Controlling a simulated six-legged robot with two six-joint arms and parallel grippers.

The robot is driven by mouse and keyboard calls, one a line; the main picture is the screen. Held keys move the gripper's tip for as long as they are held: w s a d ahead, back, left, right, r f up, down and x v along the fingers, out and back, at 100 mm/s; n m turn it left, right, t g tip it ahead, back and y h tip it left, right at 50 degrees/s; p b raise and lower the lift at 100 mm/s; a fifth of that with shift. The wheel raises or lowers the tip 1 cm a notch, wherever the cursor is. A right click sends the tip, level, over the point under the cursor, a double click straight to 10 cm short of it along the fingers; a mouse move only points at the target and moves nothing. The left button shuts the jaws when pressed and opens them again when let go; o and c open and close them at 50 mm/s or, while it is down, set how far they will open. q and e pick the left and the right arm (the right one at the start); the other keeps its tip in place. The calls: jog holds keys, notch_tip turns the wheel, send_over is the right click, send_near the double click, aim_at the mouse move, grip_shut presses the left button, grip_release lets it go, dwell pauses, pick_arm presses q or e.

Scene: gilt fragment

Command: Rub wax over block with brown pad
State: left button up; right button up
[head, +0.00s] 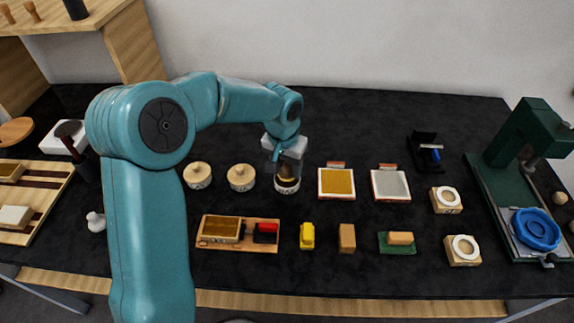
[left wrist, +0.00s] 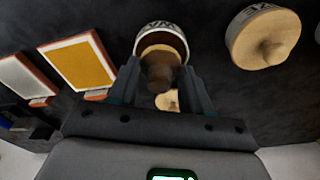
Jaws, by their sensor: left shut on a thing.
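My left gripper (head: 287,160) points down over the open white wax pot (head: 287,186) at the middle of the table. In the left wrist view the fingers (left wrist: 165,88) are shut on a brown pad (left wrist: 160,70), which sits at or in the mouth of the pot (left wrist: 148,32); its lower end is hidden. A block with a golden-brown face (head: 220,229) lies on a wooden board (head: 245,246), left of and nearer than the pot, beside a red and black piece (head: 266,231). My right gripper is not in view.
Two lidded pots (head: 197,175) (head: 241,177) stand left of the wax pot. A gold panel (head: 337,184) and a silver panel (head: 390,185) lie to its right.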

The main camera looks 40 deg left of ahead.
aim_at(287, 164)
pick_arm(q)
jog(key=shift+r+p, duration=1.9)
jog(key=shift+r, duration=1.1)
jog(key=shift+f, duration=0.1)
jog(key=shift+d, duration=0.1)
